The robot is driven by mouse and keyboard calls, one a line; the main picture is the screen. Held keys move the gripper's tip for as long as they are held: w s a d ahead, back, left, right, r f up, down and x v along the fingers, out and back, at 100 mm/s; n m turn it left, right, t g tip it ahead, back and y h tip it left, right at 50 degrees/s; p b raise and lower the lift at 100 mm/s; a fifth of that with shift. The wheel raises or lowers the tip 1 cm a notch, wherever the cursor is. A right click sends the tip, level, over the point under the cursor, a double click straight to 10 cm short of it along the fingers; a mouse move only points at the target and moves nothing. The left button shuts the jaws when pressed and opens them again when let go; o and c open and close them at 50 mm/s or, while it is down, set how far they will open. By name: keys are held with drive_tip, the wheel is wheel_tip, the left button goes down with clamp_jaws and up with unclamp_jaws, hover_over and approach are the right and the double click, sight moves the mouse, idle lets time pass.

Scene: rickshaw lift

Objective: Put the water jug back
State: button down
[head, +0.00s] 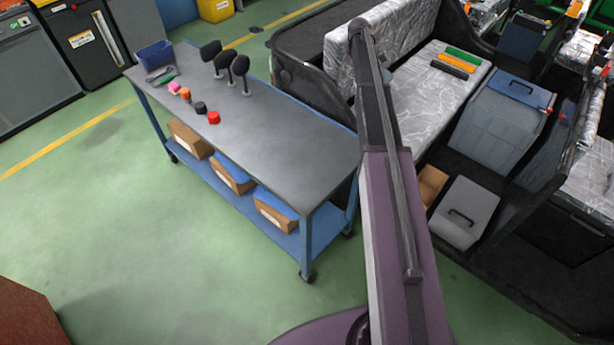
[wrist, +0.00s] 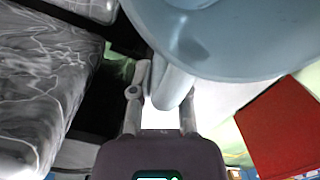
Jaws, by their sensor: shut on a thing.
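The water jug (wrist: 235,35) is a pale blue-grey rounded vessel that fills the top right of the wrist view. Its curved handle (wrist: 172,88) comes down between the two fingers. My gripper (wrist: 160,98) is shut on that handle, with one finger on each side. Only part of the jug shows, so its full tilt cannot be told. In the head view my arm crosses the right half of the picture, and neither the jug nor the gripper can be made out there.
A blue-framed cart (head: 270,125) stands left of my arm, with small coloured items, black pads and boxes. The rickshaw's wrapped seat (head: 425,85) carries green, orange and black bars. Grey containers (head: 495,125) stand at right. Green floor is free at left.

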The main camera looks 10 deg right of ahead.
drive_tip(key=s+a+f+b, duration=0.3)
drive_tip(key=s+a, duration=0.3)
drive_tip(key=s, duration=0.3)
drive_tip(key=s+a+f+m+b, duration=0.1)
drive_tip(key=s+a+f+b, duration=0.3)
drive_tip(key=s, duration=0.5)
drive_tip(key=s+a+f+b, duration=0.4)
drive_tip(key=s+a, duration=0.4)
drive_tip(key=s, duration=0.2)
drive_tip(key=shift+a+f+m, duration=0.3)
drive_tip(key=shift+a+f, duration=0.1)
drive_tip(key=shift+f, duration=0.05)
drive_tip(key=w+a+f+b, duration=0.1)
drive_tip(key=w+a, duration=0.7)
drive_tip(key=w, duration=0.4)
drive_tip(key=shift+a+f+b, duration=0.15)
drive_tip(key=shift+f+b, duration=0.05)
drive_tip(key=shift+b, duration=0.15)
drive_tip(key=shift+w+a+f+b, duration=0.1)
drive_tip(key=shift+w+f+b, duration=0.05)
drive_tip(key=shift+f+b, duration=0.45)
drive_tip(key=shift+w+a+f+b, duration=0.15)
drive_tip(key=shift+w+f+b, duration=0.05)
drive_tip(key=shift+f+b, duration=0.45)
drive_tip(key=shift+w+a+f+b, duration=0.1)
drive_tip(key=shift+w+f+b, duration=0.05)
drive_tip(key=shift+f+b, duration=0.45)
